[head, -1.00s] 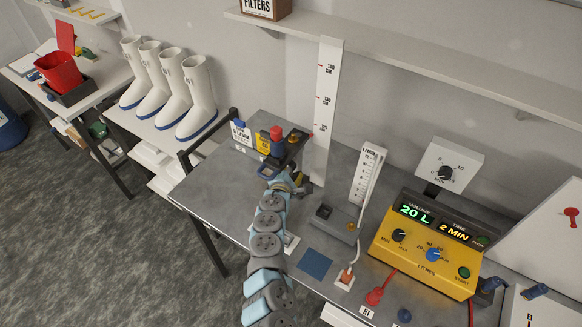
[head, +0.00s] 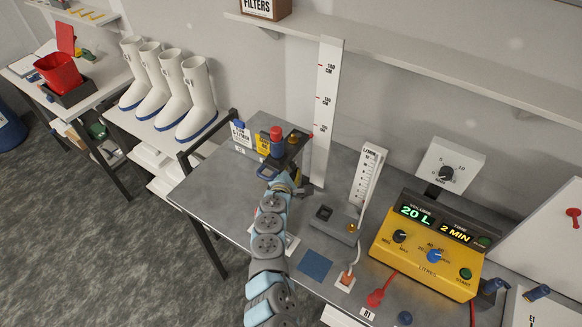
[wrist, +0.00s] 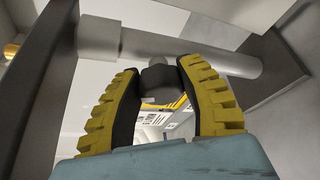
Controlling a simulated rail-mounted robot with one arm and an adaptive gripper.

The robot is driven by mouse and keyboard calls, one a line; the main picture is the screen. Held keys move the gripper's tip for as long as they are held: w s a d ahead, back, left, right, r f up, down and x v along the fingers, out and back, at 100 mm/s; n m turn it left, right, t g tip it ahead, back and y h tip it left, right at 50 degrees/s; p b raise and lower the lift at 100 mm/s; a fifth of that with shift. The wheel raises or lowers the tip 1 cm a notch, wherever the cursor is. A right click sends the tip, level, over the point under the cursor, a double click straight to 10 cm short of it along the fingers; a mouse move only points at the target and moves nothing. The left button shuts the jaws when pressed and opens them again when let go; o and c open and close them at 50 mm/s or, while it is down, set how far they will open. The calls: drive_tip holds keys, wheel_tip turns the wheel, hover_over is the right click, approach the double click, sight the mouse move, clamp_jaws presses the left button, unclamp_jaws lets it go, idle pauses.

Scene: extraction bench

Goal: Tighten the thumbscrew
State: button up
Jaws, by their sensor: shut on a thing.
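The thumbscrew (wrist: 158,82) shows in the wrist view as a dark grey knob below a round grey bar (wrist: 180,52). My gripper (wrist: 158,85) has two yellow-and-black ribbed fingers, one on each side of the knob, shut on it. In the head view my gripper (head: 288,182) is beneath a dark raised platform (head: 290,152) beside the tall white scale post (head: 324,120). The thumbscrew is hidden there by my gripper and the platform.
A red-and-blue container (head: 276,142) and a brass-coloured knob (head: 294,137) are on top of the platform. A flowmeter (head: 367,178) and a yellow pump unit (head: 425,250) stand to the right. The bench (head: 215,190) is clear at left.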

drive_tip(key=shift+d+f+m+t+b, duration=0.1)
drive_tip(key=shift+f+m+t+b, duration=0.15)
drive_tip(key=shift+m+b, duration=0.9)
drive_tip(key=shift+f+m+t+b, duration=0.1)
drive_tip(key=shift+m+t+b, duration=0.2)
drive_tip(key=shift+b, duration=1.65)
drive_tip(key=shift+r+m+t+y+b, duration=0.25)
drive_tip(key=shift+t+y+b, duration=0.1)
drive_tip(key=shift+b, duration=0.45)
drive_tip(key=o, duration=1.2)
drive_tip(key=shift+s, duration=0.1)
drive_tip(key=s+a, duration=0.2)
drive_tip(key=s, duration=0.9)
drive_tip(key=shift+s+r, duration=0.35)
drive_tip(key=shift+r, duration=0.05)
drive_tip(key=shift+a, duration=0.15)
